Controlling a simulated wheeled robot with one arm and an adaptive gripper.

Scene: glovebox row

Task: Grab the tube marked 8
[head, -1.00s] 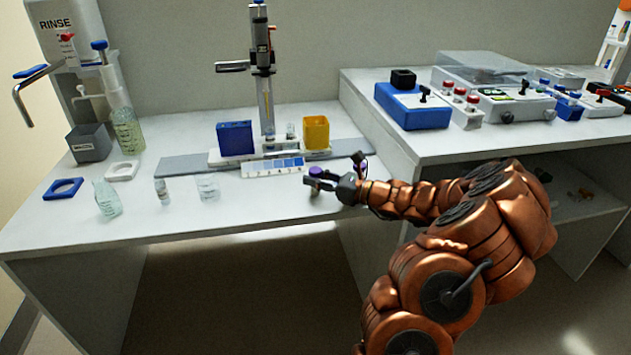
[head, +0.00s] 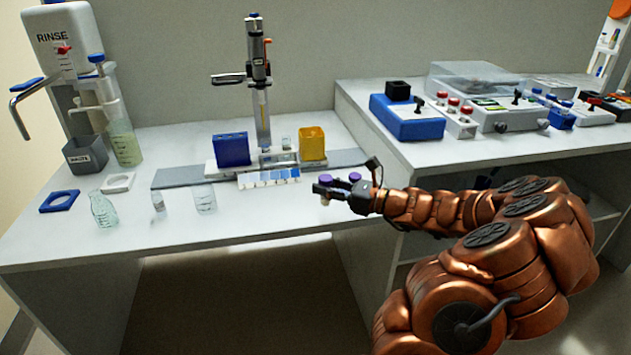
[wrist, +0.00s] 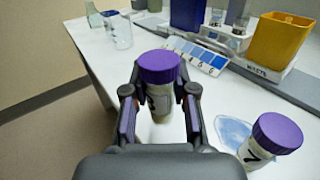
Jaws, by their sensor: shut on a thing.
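My gripper (wrist: 160,104) is shut on a purple-capped tube (wrist: 158,68) with pale contents. The tube is upright between the fingers, and the dark mark on its label is too partial to read surely. In the head view my gripper (head: 338,192) is near the right front of the left bench, with the held tube's purple cap (head: 325,179) at its tips. A second purple-capped tube (wrist: 270,140) stands apart to the right in the wrist view, its dark mark looking like a 7. Its cap (head: 354,177) shows just behind my gripper in the head view.
A blue-and-white numbered strip (head: 268,177), blue bin (head: 232,150) and yellow waste bin (head: 312,146) stand behind my gripper. Glassware, including a beaker (head: 204,199), stands left. A bluish clear patch (wrist: 232,131) lies beside the second tube. The higher right bench (head: 365,135) is close.

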